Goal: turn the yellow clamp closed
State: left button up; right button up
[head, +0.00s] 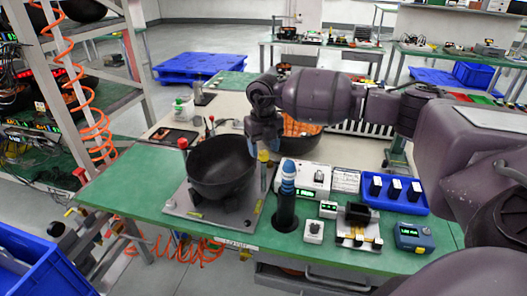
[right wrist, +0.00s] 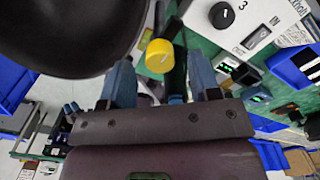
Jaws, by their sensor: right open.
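The yellow clamp (head: 263,156) stands at the right edge of the black bowl (head: 222,163), on the grey base plate (head: 190,207). In the right wrist view its round yellow knob (right wrist: 160,56) lies beyond and between the fingers, beside the dark bowl (right wrist: 70,30). My right gripper (head: 265,143) is above the yellow clamp, pointing down. Its two blue-grey fingers (right wrist: 161,75) are spread and nothing is gripped between them. I cannot tell how far the clamp is turned. My left gripper is not in view.
A black cylinder with a blue top (head: 287,190) stands close to the right of the plate. Right of it are a white control box (head: 316,179), small devices and a blue tray (head: 394,192). Red-tipped posts (head: 182,144) stand around the bowl. Bare green tabletop (head: 130,200) lies to the left.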

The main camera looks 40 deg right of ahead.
jog(key=shift+f, duration=0.8)
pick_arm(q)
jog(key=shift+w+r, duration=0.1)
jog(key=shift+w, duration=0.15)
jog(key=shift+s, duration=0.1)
pick_arm(e)
jog(key=c, duration=0.9)
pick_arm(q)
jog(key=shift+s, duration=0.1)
pick_arm(e)
jog(key=shift+c, duration=0.2)
